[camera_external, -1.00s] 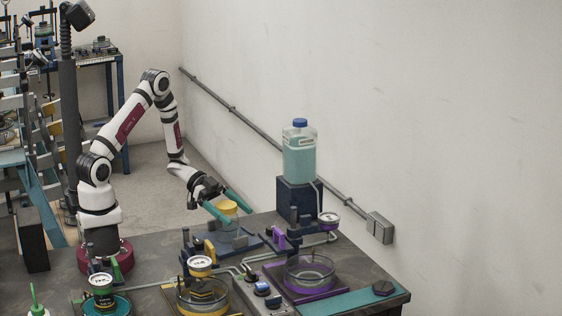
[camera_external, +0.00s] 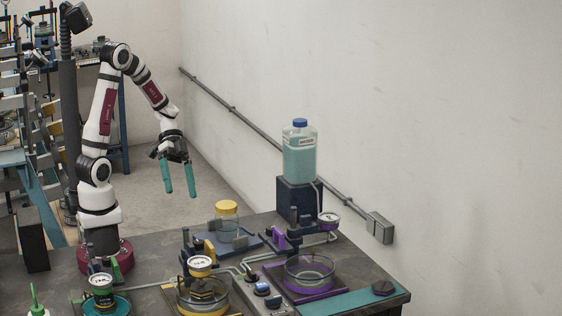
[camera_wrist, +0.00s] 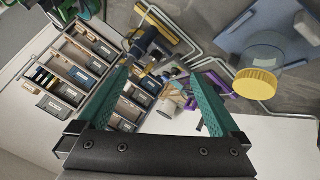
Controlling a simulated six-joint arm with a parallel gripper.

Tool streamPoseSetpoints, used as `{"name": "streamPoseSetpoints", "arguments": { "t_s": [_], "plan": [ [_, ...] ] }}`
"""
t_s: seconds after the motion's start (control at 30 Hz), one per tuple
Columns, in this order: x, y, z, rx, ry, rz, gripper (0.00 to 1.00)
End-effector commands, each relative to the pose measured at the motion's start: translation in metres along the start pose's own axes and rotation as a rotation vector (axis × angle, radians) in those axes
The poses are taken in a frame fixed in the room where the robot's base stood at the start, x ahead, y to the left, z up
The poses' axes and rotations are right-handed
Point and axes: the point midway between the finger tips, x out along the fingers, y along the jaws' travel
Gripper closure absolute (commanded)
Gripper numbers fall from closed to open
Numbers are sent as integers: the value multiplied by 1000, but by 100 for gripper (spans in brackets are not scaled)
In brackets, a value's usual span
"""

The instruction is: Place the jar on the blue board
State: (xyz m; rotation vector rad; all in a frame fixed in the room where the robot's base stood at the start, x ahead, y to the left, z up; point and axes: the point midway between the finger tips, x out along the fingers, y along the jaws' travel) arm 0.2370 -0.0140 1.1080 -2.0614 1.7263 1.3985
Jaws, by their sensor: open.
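A clear glass jar with a yellow lid (camera_external: 227,220) stands upright on the worktop, apparently on the blue board (camera_external: 254,245). The jar also shows at the upper right of the wrist view (camera_wrist: 262,72), against the blue-grey board (camera_wrist: 238,38). My gripper (camera_external: 180,193) is open and empty. It hangs in the air above and to the left of the jar, touching nothing. Its two teal fingers stand wide apart in the wrist view (camera_wrist: 162,78).
A jug of teal liquid (camera_external: 299,152) stands on a dark block behind the jar. Glass dishes in yellow (camera_external: 203,296) and purple (camera_external: 310,272) fixtures, with gauges, stand in front. Pipes run over the worktop. The air around my gripper is clear.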

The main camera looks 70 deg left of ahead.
Motion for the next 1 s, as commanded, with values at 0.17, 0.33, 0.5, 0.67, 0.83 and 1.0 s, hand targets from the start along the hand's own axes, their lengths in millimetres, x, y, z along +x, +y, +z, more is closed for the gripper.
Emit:
{"name": "streamPoseSetpoints", "arguments": {
  "t_s": [0.17,0.33,0.5,0.67,0.83,1.0],
  "plan": [
    [-17,83,41,-310,-549,-293,0],
    [-48,92,64,-459,-627,-687,0],
    [-55,91,67,-491,-616,-765,0],
    [-55,91,67,-492,-616,-763,0],
    [-55,91,67,-492,-616,-762,0],
    [-55,91,67,-492,-616,-762,0]
  ]
}}
